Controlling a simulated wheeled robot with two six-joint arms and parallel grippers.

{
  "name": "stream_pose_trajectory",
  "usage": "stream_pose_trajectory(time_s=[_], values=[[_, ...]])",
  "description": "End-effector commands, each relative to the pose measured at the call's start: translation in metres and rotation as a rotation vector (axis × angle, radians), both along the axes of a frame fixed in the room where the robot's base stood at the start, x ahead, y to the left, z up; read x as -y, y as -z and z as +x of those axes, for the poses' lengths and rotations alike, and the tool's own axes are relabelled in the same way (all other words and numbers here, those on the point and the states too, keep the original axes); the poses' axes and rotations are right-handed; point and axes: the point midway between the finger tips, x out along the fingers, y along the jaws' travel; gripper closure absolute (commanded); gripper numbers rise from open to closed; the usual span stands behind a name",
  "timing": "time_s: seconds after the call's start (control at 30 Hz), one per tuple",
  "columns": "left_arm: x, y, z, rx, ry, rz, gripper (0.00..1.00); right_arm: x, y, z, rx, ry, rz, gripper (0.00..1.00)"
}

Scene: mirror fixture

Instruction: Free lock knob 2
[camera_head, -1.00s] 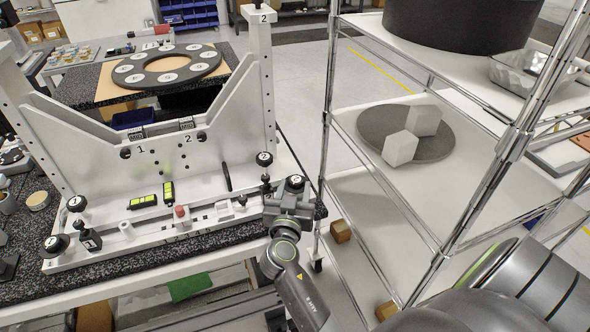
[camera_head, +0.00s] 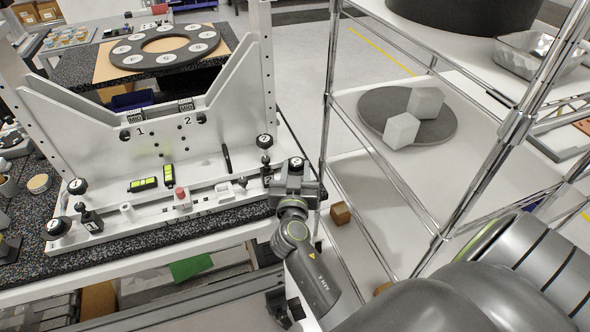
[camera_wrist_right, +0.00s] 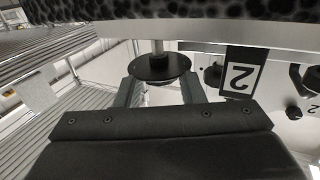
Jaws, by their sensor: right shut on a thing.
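The white mirror fixture (camera_head: 200,158) stands on the speckled bench. Near its right end is a block marked 2 (camera_head: 267,181), with a black round knob marked 2 (camera_head: 264,141) above it. My right gripper (camera_head: 295,178) is at the fixture's front right corner, shut on another black knob (camera_head: 297,163), which looks like lock knob 2. In the right wrist view this knob's dark disc (camera_wrist_right: 160,68) sits at the fingertips of my right gripper (camera_wrist_right: 158,94), on a pale shaft. The 2 label (camera_wrist_right: 240,74) shows upside down beside it. My left gripper is not seen.
A wire rack (camera_head: 440,235) stands close to the right of my right arm, with blocks on a round grey plate (camera_head: 440,130). Two black knobs (camera_head: 78,186) (camera_head: 58,227) are at the fixture's left end. Yellow-green levels (camera_head: 143,184) lie on its base.

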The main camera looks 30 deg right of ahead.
Motion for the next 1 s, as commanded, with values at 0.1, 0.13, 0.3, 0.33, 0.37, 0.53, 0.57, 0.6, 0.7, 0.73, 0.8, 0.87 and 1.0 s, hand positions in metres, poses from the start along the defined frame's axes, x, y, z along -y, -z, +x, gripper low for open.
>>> stream_pose_trajectory(time_s=[0.1, 0.13, 0.3, 0.33, 0.37, 0.53, 0.57, 0.6, 0.7, 0.73, 0.8, 0.87, 1.0], values=[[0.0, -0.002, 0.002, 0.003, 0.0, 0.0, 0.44, 0.003, -0.001, -0.002, 0.0, -0.086, -0.005, 0.87], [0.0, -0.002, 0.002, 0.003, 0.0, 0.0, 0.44, 0.003, 0.0, -0.002, -0.001, -0.107, -0.005, 0.87], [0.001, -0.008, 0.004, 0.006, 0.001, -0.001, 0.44, 0.005, -0.001, -0.003, -0.002, -0.221, -0.006, 0.87], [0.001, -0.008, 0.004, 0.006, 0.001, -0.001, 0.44, 0.005, -0.001, -0.003, -0.002, -0.237, -0.006, 0.87], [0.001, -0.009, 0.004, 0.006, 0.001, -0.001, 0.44, 0.006, -0.001, -0.003, -0.002, -0.251, -0.006, 0.87], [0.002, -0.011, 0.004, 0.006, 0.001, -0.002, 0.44, 0.006, -0.001, -0.004, 0.001, -0.301, -0.004, 0.87], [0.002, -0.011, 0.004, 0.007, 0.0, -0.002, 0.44, 0.006, -0.001, -0.004, 0.001, -0.304, -0.003, 0.87], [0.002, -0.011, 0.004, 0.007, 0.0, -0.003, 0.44, 0.006, -0.001, -0.004, 0.002, -0.306, -0.002, 0.87], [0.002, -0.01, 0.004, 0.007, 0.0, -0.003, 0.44, 0.005, -0.001, -0.004, 0.002, -0.307, -0.002, 0.87], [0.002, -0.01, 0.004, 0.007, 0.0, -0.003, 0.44, 0.005, -0.001, -0.004, 0.002, -0.306, -0.002, 0.87], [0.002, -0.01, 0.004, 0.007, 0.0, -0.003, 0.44, 0.005, -0.001, -0.003, 0.002, -0.306, -0.002, 0.87], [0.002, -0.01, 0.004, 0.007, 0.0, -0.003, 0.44, 0.005, -0.001, -0.003, 0.003, -0.306, -0.003, 0.87], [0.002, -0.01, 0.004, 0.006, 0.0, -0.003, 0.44, 0.005, -0.001, -0.003, 0.003, -0.305, -0.003, 0.55]])
